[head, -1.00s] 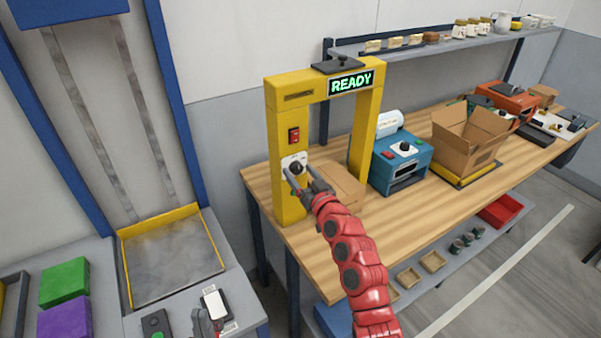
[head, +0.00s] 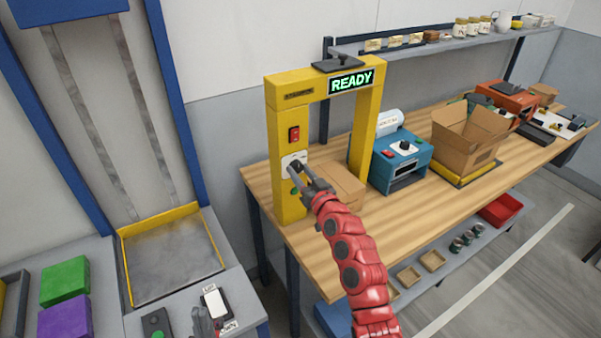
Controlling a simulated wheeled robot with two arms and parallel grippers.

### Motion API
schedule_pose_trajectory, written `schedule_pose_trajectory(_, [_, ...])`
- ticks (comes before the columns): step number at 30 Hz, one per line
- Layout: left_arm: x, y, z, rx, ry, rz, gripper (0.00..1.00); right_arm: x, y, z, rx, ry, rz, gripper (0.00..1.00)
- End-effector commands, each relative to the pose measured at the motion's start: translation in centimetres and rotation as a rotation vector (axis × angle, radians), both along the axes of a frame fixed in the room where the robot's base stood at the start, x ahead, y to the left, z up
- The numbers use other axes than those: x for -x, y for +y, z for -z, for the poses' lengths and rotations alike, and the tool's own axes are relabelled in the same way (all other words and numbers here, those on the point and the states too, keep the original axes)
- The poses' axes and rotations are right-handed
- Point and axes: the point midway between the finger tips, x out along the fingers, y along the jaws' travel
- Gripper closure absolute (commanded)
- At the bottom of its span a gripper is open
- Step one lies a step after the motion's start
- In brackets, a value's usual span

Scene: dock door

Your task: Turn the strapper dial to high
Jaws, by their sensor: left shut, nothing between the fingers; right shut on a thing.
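The strapper is a yellow arch (head: 287,120) at the left end of the wooden bench, with a green READY display (head: 351,82) on its top bar. A red switch (head: 294,135) sits on its left post. Below the switch is the dial's white plate (head: 288,159). My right gripper (head: 297,172) is at this plate, shut on the dial, whose knob is mostly hidden by the fingers. The dial's setting cannot be read. A green button (head: 294,191) shows just below. My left gripper (head: 209,324) is at the bottom edge, partly cut off, shut and empty.
A cardboard box (head: 341,185) stands in the arch. A blue machine (head: 402,160) with its own black knob and an open carton (head: 467,137) stand further right on the bench (head: 392,207). Green (head: 65,281) and purple blocks lie at lower left.

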Motion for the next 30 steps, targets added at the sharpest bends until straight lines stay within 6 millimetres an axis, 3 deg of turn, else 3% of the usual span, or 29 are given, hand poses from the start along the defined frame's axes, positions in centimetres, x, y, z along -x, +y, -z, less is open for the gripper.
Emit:
schedule_pose_trajectory(8, [0.0,0.0,-0.2,0.000,0.000,0.000,1.00,0.0,-0.1,0.0,-0.138,0.080,0.002,1.00])
schedule_pose_trajectory(30, [0.0,0.0,-1.3,0.000,0.000,0.000,1.00,-0.1,-0.3,-0.2,-0.740,0.427,0.004,1.00])
